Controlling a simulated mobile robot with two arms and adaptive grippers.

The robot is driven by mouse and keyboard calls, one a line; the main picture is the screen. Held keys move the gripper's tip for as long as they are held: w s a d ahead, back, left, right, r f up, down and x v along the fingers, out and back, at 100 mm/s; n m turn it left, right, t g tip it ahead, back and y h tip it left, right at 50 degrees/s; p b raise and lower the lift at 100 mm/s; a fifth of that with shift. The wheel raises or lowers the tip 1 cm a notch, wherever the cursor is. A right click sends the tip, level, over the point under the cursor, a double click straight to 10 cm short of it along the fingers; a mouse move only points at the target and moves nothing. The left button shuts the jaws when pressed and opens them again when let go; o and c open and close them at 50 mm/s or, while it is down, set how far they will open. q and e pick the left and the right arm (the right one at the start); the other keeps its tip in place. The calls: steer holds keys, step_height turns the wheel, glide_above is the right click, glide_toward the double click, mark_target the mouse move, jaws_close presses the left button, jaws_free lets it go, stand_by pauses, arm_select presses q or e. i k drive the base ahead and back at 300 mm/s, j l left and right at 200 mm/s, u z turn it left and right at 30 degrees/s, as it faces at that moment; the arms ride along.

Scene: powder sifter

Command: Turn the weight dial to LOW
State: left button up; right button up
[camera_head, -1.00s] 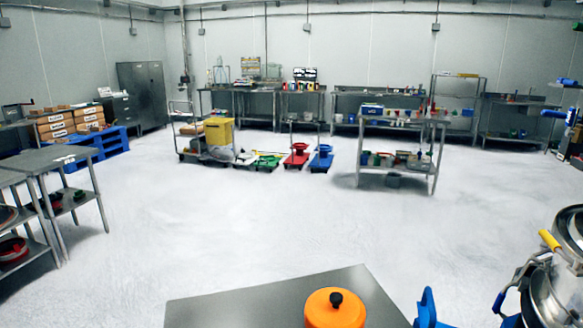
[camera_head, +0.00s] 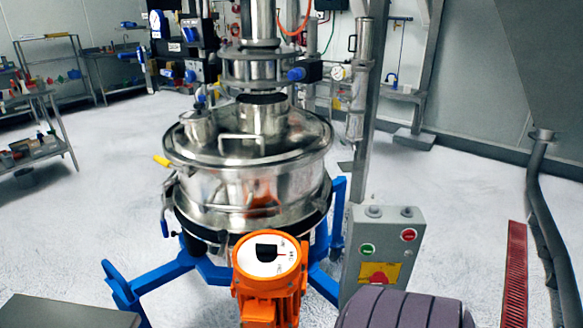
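An orange unit (camera_head: 266,302) stands in front of the steel sifter (camera_head: 250,170) at the lower middle of the head view. On its tilted top is a round white dial face (camera_head: 270,268) with a black part (camera_head: 266,252) and a thin red mark to the right of it. There is small lettering around the face, too small to read, so I cannot tell the setting. I take this as the weight dial. Neither of my grippers is in view.
A grey control box (camera_head: 386,240) with green and red buttons and a yellow panel stands right of the dial. Blue frame legs (camera_head: 155,280) spread around the sifter. A ribbed dark shape (camera_head: 405,310) fills the lower edge. Open floor (camera_head: 80,230) lies left.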

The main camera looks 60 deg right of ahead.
mark_target(265, 253)
steer(key=z, duration=1.7)
